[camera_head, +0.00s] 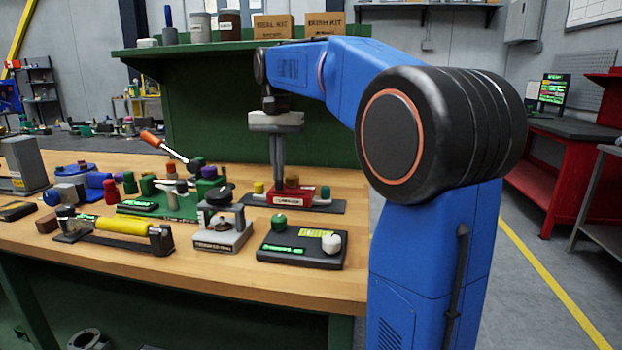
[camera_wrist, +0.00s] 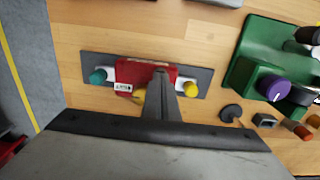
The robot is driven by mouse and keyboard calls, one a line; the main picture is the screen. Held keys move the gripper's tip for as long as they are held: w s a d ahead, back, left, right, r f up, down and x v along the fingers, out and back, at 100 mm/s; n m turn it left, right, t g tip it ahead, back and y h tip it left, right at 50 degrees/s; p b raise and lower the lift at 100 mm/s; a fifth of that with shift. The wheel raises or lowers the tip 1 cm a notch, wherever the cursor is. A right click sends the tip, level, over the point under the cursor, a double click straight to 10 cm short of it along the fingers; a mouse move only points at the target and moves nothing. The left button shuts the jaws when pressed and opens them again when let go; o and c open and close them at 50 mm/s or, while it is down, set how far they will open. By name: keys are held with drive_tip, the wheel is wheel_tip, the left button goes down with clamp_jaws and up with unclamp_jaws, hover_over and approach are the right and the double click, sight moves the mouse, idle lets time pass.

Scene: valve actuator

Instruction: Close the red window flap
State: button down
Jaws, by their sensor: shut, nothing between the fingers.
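A red unit (camera_head: 291,199) with a white label on its front sits on a dark base plate (camera_head: 329,206) on the bench. It also shows in the wrist view as a red block (camera_wrist: 133,70) between a teal knob (camera_wrist: 97,76) and a yellow knob (camera_wrist: 191,89). I cannot tell the flap apart from the red body or see its angle. My gripper (camera_head: 277,184) points straight down, fingers shut and empty, with its tips at or just above the red unit. In the wrist view the fingertips (camera_wrist: 161,73) overlap the red block and hide part of it; contact is unclear.
A black box (camera_head: 300,249) with green and white knobs stands in front. A grey clamp-like device (camera_head: 222,228) and a green unit with an orange-handled lever (camera_head: 152,139) stand to the left. A green shelf panel (camera_head: 210,110) rises behind. The bench's right edge is close by.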

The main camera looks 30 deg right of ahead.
wheel_tip(320, 180, up, 7)
idle(1.4)
idle(0.5)
